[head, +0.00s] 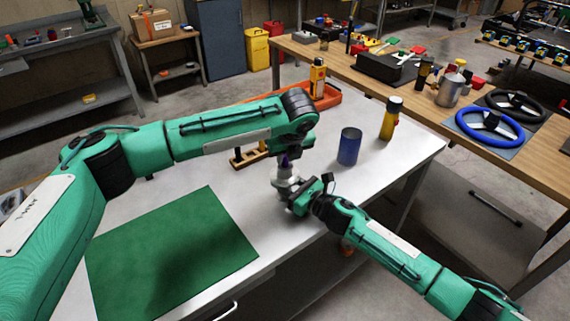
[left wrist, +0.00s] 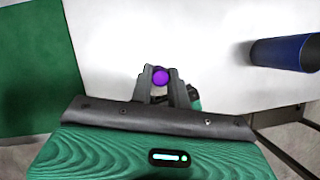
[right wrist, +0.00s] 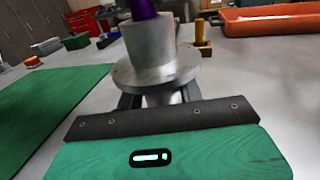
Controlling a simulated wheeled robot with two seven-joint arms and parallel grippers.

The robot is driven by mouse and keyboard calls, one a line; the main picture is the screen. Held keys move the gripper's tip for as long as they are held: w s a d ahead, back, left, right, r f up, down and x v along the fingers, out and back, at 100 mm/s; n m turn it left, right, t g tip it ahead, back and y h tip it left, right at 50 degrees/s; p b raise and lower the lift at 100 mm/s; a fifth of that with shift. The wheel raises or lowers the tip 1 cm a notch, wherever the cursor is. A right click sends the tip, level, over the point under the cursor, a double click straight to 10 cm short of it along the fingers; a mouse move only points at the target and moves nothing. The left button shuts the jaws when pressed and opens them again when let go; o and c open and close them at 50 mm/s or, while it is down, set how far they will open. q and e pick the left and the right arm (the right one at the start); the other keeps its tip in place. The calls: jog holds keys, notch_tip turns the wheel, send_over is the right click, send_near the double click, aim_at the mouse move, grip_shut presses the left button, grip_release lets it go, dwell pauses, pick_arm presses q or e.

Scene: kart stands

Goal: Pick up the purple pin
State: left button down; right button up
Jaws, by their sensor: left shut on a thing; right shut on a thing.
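The purple pin (left wrist: 160,77) stands upright between the fingers of my left gripper (left wrist: 160,86), which is shut on it. In the head view the pin (head: 285,160) is a small dark purple bit below my left wrist. My right gripper (right wrist: 158,98) is shut on a silver flanged metal part (right wrist: 150,42) with an upright collar. In the right wrist view the pin (right wrist: 143,9) is at the top of that collar. I cannot tell how deep it sits in it. My left fingers are mostly hidden in the head view.
A white table (head: 185,180) carries a green mat (head: 170,255), a wooden rack (head: 250,157), a blue cylinder (head: 349,147), a yellow bottle (head: 390,120) and an orange tray (head: 325,97). The tabletop between rack and blue cylinder is partly covered by my arms.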

jog(key=o, duration=1.3)
pick_arm(q)
notch_tip(320, 180, up, 10)
